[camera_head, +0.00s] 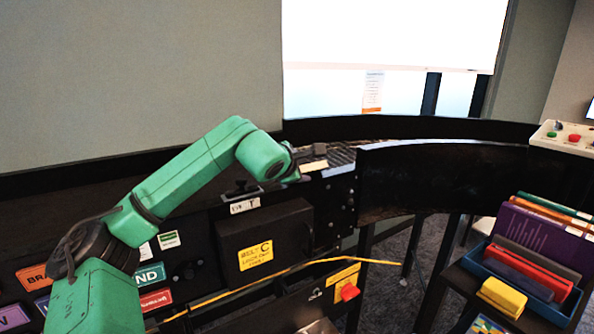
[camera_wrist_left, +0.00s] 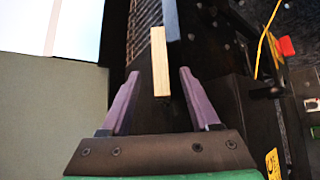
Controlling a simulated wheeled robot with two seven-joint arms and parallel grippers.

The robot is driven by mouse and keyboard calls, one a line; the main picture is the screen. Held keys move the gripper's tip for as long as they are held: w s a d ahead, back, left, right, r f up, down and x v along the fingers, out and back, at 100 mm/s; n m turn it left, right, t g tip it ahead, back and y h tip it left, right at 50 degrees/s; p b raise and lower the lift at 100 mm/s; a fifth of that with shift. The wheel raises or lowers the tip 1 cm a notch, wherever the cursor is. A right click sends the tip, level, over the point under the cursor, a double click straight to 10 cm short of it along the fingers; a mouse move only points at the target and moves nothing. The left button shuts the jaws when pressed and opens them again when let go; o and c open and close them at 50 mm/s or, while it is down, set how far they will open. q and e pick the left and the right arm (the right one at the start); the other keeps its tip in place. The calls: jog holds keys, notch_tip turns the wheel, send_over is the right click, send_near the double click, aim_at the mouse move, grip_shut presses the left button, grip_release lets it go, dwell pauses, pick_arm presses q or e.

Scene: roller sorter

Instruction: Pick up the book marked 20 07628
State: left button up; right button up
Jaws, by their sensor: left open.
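My left gripper (camera_head: 294,163) reaches over the black roller conveyor in the head view, its fingers mostly hidden by the arm. In the left wrist view its two purple fingers (camera_wrist_left: 157,74) are spread apart. A thin cream block (camera_wrist_left: 160,62), possibly a book seen edge-on, lies ahead of and between the fingertips, with no clear contact. A cream piece also shows beside the gripper in the head view (camera_head: 314,166). A blue-grey piece (camera_wrist_left: 171,20) lies just beyond it. The number 20 07628 is not readable anywhere. My right gripper is out of view.
A curved black guard wall (camera_head: 440,180) bounds the conveyor on the right. A blue bin (camera_head: 554,314) with several upright books stands at lower right, a yellow book (camera_head: 503,296) at its front. A yellow cord (camera_head: 330,262) crosses the machine front. A control box (camera_head: 562,138) is at far right.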

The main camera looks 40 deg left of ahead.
aim_at(308, 168)
pick_arm(q)
jog(key=p+x, duration=0.1)
jog(key=x, duration=0.3)
jog(key=shift+w+d+r+p, duration=0.1)
jog(key=shift+w+d+p, duration=0.05)
jog(key=shift+p, duration=0.15)
grip_shut()
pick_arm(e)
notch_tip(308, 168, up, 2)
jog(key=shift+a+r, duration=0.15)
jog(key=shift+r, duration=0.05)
pick_arm(q)
notch_tip(308, 168, up, 20)
jog(key=p, duration=0.3)
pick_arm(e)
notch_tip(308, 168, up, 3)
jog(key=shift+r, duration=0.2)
pick_arm(q)
jog(key=c, duration=0.9)
grip_release()
jog(key=shift+c, duration=0.2)
